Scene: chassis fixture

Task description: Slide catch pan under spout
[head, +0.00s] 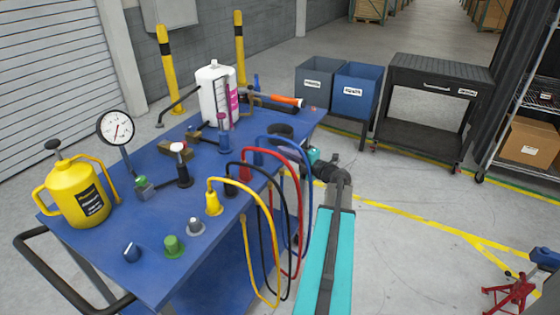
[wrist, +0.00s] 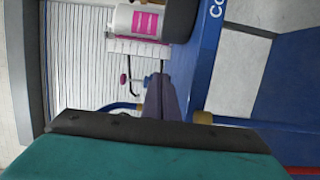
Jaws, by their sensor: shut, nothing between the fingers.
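A dark round dish (head: 280,131), which looks like the catch pan, sits near the right edge of the blue bench, partly hidden by cables. A white container (head: 212,92) with a magenta label stands behind it, to the left. The container also shows at the top of the wrist view (wrist: 140,22), with a dark rounded shape (wrist: 180,20) beside it that may be the pan. I cannot clearly make out the spout. My gripper (wrist: 160,82) is shut and empty in the wrist view, its narrow fingers pointing toward the container. In the head view, it is mostly hidden behind the cables.
Red, blue, black and yellow cables (head: 275,220) loop over the bench's right side, beside my arm. A gauge (head: 117,128), a yellow can (head: 76,195) and several knobs occupy the blue bench (head: 135,215). Bins (head: 355,90) and a black cart (head: 430,100) stand behind. Floor right is mostly clear.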

